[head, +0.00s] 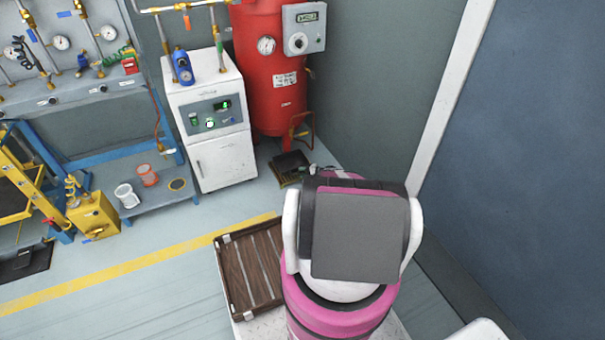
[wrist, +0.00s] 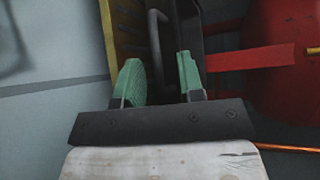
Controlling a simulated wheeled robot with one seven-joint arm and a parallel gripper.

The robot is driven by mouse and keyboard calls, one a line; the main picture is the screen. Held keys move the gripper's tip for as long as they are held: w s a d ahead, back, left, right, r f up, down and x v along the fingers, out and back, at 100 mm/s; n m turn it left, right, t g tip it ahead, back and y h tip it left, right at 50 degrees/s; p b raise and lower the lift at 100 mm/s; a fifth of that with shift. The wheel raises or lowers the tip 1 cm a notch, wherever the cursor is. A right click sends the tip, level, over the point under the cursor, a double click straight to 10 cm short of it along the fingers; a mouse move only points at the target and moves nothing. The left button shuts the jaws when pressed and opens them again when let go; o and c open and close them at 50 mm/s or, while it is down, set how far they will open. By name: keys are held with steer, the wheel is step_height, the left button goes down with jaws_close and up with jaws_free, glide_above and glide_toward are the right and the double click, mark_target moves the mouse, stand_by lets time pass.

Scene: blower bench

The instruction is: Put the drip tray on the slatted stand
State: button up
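The drip tray (head: 287,164) is a small dark tray on the floor at the foot of the red tank in the head view. In the wrist view its dark body (wrist: 188,20) and a grey bar-like handle (wrist: 154,45) show at the top. My gripper (wrist: 158,75) has green-padded fingers, apart, one on each side of the handle, with gaps visible. In the head view my arm hides most of the gripper. The slatted stand (head: 262,262) is dark brown wood with slats, at the lower centre; my arm covers its right part. Its visible top is bare.
A blue low shelf (head: 150,205) holds a white and an orange cup-like item. A grey wall rises at right. The floor left of the stand is clear.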

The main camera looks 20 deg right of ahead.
steer(key=v, duration=1.1)
steer(key=s+a+r+n+g+h, duration=0.25)
steer(key=s+a+r+g, duration=0.2)
steer(key=a+r, duration=0.85)
steer(key=s+a+r+n+g+h, duration=0.1)
steer(key=s+a+r+n+g, duration=0.4)
steer(key=a+r, duration=0.75)
steer(key=s+a+r+n+h, duration=0.2)
steer(key=s+a+r+h, duration=0.2)
steer(key=s+r, duration=0.6)
steer(key=s+a+r+n+h, duration=0.1)
steer(key=s+a+r+h, duration=0.3)
steer(key=s+a+r, duration=0.5)
steer(key=shift+s+a+r+n, duration=0.3)
steer(key=shift+s+r, duration=0.35)
steer(key=shift+r, duration=0.3)
